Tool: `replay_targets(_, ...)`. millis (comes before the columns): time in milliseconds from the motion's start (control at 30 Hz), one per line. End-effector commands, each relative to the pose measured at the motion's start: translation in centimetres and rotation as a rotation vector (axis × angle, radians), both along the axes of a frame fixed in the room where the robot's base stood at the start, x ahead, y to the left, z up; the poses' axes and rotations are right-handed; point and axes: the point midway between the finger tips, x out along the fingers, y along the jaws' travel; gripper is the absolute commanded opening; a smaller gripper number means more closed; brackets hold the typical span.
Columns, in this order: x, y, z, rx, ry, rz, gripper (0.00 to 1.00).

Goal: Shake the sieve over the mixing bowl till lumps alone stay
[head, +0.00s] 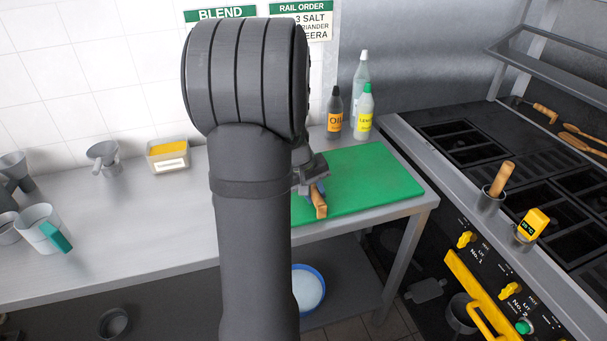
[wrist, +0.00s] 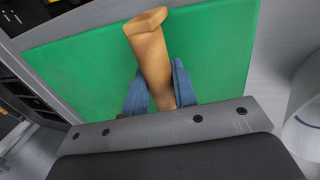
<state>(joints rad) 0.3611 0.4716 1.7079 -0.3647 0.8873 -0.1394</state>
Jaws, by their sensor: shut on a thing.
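My gripper (wrist: 156,88) is shut on a wooden handle (wrist: 150,50), which passes between its two blue fingers in the wrist view. In the head view the handle (head: 319,205) sticks out from my gripper (head: 312,186) over the left part of a green board (head: 375,185). What the handle belongs to is hidden by my arm and gripper, so I cannot tell whether it is the sieve. A blue-rimmed bowl (head: 322,272) with white contents shows low down, below the counter edge and partly behind my arm. I cannot tell whether it is the mixing bowl.
An oil bottle (head: 335,114) and a lemon bottle (head: 365,112) stand behind the board. The stove (head: 520,170) is at right.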

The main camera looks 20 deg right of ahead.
Motion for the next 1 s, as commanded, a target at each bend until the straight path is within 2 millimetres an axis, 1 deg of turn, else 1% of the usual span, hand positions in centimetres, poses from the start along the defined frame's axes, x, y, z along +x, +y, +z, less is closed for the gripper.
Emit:
replay_targets(600, 0.1, 0.0, 3.9, -0.001, -0.003, 0.000, 0.00)
replay_targets(1000, 0.0, 0.0, 3.9, 0.000, -0.001, 0.000, 0.00)
